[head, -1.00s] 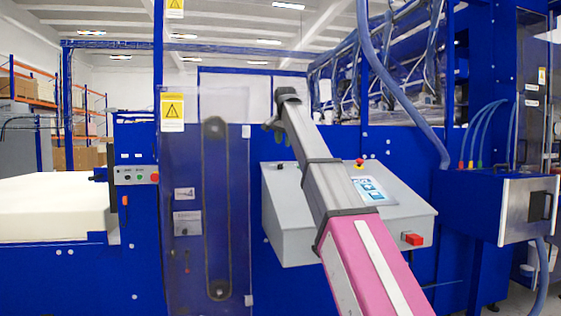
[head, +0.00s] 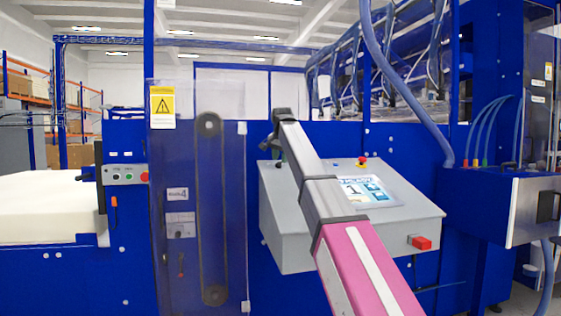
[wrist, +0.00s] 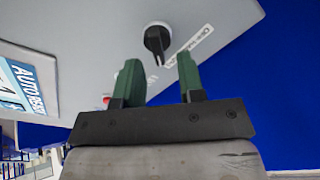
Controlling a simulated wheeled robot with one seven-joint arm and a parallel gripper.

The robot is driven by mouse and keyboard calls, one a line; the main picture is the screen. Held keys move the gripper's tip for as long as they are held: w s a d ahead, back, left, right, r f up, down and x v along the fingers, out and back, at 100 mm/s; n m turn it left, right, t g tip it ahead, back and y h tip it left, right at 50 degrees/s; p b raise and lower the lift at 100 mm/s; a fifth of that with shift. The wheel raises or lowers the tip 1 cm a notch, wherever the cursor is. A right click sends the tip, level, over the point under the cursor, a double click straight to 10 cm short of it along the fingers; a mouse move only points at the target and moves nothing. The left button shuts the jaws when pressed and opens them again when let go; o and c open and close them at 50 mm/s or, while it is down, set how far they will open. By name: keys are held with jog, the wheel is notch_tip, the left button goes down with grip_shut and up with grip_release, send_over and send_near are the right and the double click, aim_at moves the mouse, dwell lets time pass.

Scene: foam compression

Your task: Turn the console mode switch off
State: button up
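The mode switch (wrist: 157,40) is a black round knob with a pointer, on the grey console (wrist: 90,35) in the wrist view. A white label (wrist: 188,45) with dark lettering sits beside it. My gripper (wrist: 158,64) is open, its two green fingers apart and empty. The knob shows between and just beyond the fingertips; I cannot tell the remaining distance or any contact. In the head view my gripper (head: 273,144) is at the upper left of the sloped console (head: 285,235). The switch is too small or covered to make out there.
A blue cabinet with hoses (head: 476,185) stands at right.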

jog(key=shift+x, duration=0.85)
jog(key=c, duration=0.6)
